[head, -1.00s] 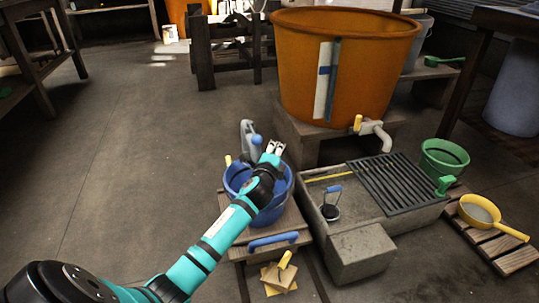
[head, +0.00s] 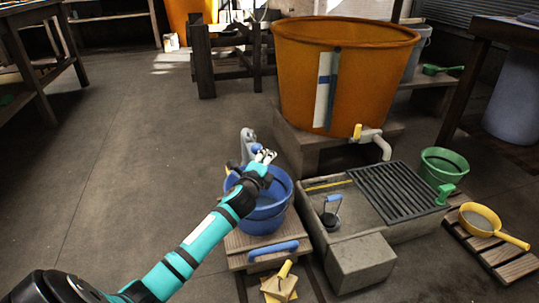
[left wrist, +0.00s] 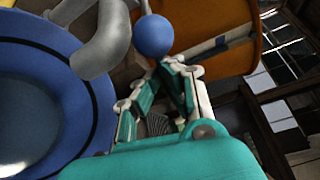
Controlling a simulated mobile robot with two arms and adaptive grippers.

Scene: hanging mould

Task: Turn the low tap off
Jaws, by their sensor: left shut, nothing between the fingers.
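The low tap (head: 247,138) is a grey curved pipe standing behind the blue bucket (head: 262,222), with a blue ball knob (head: 256,148) on its right side. My left gripper (head: 265,155) is shut and empty, just right of the knob. In the left wrist view the grey tap (left wrist: 102,45) curves over the bucket rim. The blue ball (left wrist: 153,36) is just beyond the tips of my left gripper (left wrist: 172,65). I cannot tell whether they touch. I see no water stream. My right gripper is not in view.
An orange tub (head: 385,80) with another, yellow-handled tap (head: 357,131) stands behind a stone trough (head: 375,228) with a dark grate (head: 400,190). A green bucket (head: 442,165) and yellow pan (head: 480,218) are at right. The floor to the left is clear.

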